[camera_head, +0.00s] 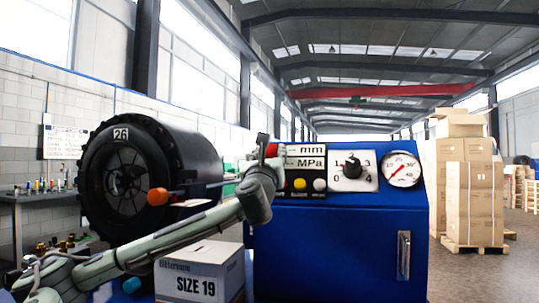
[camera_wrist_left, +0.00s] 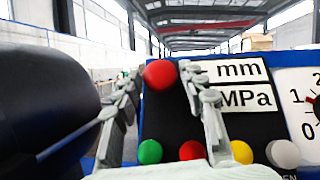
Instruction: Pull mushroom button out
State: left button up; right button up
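The mushroom button is a round red knob at the upper left of the black control panel. It shows in the wrist view (camera_wrist_left: 160,75), and its red edge shows beside my gripper in the head view (camera_head: 271,150). My left gripper (camera_wrist_left: 160,78) is open, with one finger on each side of the red knob. Only narrow gaps show between knob and fingers; I cannot tell whether either touches. In the head view my left gripper (camera_head: 262,150) covers the panel's left end. My right gripper is not in view.
Below the knob are a green button (camera_wrist_left: 150,152), a flat red button (camera_wrist_left: 192,151), a yellow button (camera_wrist_left: 241,152) and a white button (camera_wrist_left: 283,154). A dial (camera_head: 352,168) and gauge (camera_head: 401,169) sit right on the blue machine (camera_head: 340,250). A large black roller (camera_head: 190,160) stands left.

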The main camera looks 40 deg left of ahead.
pick_arm(q)
jog(key=shift+o, duration=1)
jog(key=shift+r, duration=0.1)
jog(key=shift+s, duration=0.1)
jog(key=v, duration=1.2)
